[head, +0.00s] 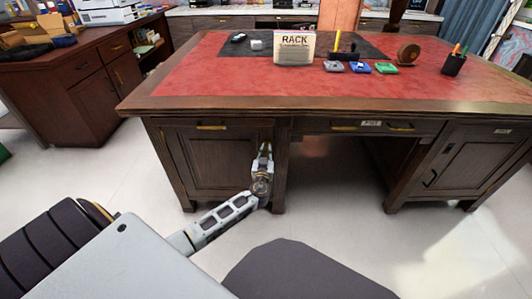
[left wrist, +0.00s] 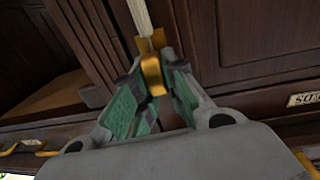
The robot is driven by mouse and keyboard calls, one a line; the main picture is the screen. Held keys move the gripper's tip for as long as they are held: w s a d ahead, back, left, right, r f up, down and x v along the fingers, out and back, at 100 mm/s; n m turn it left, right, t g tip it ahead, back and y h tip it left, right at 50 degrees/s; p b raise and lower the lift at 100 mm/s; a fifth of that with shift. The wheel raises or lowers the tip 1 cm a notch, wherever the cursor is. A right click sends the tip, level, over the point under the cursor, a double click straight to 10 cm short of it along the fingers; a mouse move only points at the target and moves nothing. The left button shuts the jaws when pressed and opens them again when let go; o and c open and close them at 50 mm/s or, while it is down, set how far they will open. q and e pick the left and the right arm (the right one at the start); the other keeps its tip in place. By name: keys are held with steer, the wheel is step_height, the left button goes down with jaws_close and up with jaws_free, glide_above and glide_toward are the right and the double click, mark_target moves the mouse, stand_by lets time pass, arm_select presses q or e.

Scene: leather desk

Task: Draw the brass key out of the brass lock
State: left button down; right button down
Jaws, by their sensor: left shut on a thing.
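My left gripper (head: 264,148) is at the right edge of the desk's left cabinet door (head: 215,165), below the tabletop. In the left wrist view the gripper (left wrist: 154,84) has its green-padded fingers shut on the brass key (left wrist: 152,72), with its golden end showing between the fingertips. The brass lock (left wrist: 150,42) shows as a golden piece directly behind the key, against the dark wood. The key's shaft is hidden, so I cannot tell how far it sits in the lock. My right gripper is not in view.
The desk (head: 136,104) has a red leather top with a rack sign (head: 294,47), several coloured blocks and a pen cup (head: 453,64). Pale floor (head: 130,175) is clear on the left.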

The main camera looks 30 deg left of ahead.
mark_target(266, 156)
arm_select(q)
steer(key=shift+s+d, duration=0.15)
steer(key=shift+s, duration=0.15)
steer(key=shift+s+d+f, duration=0.15)
steer(key=shift+s+d, duration=0.1)
steer(key=shift+s, duration=0.3)
steer(key=shift+s+d+b, duration=0.35)
steer(key=shift+s+b, duration=0.1)
steer(key=shift+s, duration=0.15)
stand_by(0.3)
steer(key=shift+s+d, duration=0.2)
steer(key=shift+s, duration=0.25)
stand_by(0.4)
steer(key=shift+s, duration=0.1)
steer(key=shift+s+d+f, duration=0.15)
steer(key=shift+s+d, duration=0.05)
steer(key=shift+s, duration=0.15)
steer(key=shift+f+b+v, duration=0.2)
steer(key=shift+b+v, duration=0.7)
steer(key=shift+v, duration=1.6)
steer(key=shift+w+d, duration=0.1)
